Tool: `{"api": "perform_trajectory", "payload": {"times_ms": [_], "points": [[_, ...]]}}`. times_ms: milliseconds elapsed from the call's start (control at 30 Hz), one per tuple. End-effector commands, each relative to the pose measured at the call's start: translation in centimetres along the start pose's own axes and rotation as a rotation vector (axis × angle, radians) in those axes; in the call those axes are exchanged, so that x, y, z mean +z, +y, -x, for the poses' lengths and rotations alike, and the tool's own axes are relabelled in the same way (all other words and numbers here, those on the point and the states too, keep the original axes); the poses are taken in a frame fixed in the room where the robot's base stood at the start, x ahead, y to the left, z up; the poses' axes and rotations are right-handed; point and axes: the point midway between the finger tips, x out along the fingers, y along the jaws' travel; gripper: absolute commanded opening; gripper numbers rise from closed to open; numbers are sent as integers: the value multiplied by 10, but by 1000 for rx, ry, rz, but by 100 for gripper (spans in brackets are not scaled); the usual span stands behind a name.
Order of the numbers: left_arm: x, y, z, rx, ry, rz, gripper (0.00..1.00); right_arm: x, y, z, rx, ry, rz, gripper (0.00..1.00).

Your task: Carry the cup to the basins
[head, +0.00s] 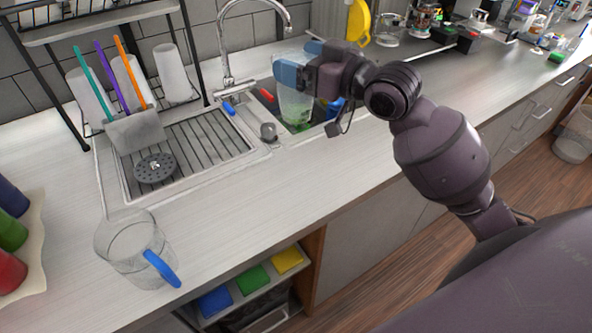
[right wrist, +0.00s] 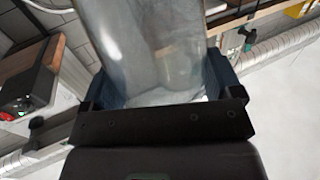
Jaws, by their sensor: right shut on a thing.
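My right gripper (head: 300,78) is shut on a clear cup (head: 294,103) and holds it upright over the sink basin (head: 268,97). The cup also fills the middle of the right wrist view (right wrist: 155,50), between the fingers of my right gripper (right wrist: 165,92). Something green shows at the cup's lower end; I cannot tell whether it is in the cup or behind it. I cannot tell whether the cup touches the basin floor. My left gripper is not in view.
A clear pitcher with a blue handle (head: 161,268) stands on the counter at the front left. A drainboard (head: 200,143), a faucet (head: 226,60) and a rack with white cups (head: 172,72) are left of the basin. The counter right of the pitcher is clear.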

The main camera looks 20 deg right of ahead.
Motion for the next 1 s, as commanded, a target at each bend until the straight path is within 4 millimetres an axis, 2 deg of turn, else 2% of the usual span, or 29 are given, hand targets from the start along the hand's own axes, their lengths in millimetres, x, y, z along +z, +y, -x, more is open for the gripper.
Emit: {"api": "perform_trajectory", "payload": {"times_ms": [67,167,700,833,1000], "points": [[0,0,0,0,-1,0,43,-2,0,1,-6,1,2,27],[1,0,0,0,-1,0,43,8,0,0,-9,-1,-3,27],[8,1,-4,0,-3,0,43,120,1,1,-7,-2,-2,27],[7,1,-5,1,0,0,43,140,0,1,-7,0,-2,27],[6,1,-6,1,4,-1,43,152,0,0,-8,2,-1,27]]}}
